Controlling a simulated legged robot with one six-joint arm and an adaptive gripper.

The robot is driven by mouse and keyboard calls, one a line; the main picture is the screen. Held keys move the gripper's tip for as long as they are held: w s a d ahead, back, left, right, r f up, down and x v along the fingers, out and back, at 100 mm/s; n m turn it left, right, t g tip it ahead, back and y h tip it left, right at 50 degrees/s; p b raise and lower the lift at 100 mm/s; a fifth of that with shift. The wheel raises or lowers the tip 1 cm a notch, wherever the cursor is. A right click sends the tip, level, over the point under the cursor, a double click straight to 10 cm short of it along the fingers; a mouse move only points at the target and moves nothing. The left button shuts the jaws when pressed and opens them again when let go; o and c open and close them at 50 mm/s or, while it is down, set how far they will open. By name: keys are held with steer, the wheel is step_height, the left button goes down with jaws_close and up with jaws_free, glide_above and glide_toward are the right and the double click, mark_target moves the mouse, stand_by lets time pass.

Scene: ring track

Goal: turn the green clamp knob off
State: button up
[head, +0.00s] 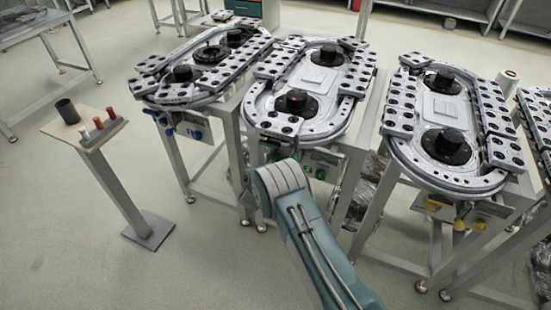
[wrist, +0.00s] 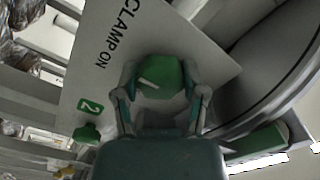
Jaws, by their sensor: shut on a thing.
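The green clamp knob (wrist: 158,78) shows in the wrist view, with a pale pointer line on its face. It sits on a white plate (wrist: 165,28) marked "CLAMP" and "ON", with a green "2" label (wrist: 90,106). My gripper (wrist: 163,92) is shut on this knob, one finger on each side. In the head view, my teal arm (head: 310,235) reaches to the front of the middle ring track (head: 320,135). The arm hides my gripper and the held knob there.
A smaller green knob (wrist: 88,132) is left of my gripper in the wrist view. Neighbouring tracks carry blue knobs (head: 195,134) and yellow knobs (head: 459,225). A small stand (head: 85,135) with coloured pegs is at left. The floor between is clear.

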steer(key=shift+n, duration=0.3)
steer(key=n, duration=0.8)
steer(key=shift+w+n, duration=0.1)
steer(key=shift+n, duration=0.3)
steer(key=n, duration=0.4)
steer(key=shift+n, duration=0.3)
steer(key=shift+a+r+n, duration=0.1)
steer(key=shift+n, duration=1.8)
steer(key=o, duration=1.2)
steer(key=shift+a, duration=0.1)
steer(key=shift+c, duration=0.2)
steer(key=shift+a, duration=0.1)
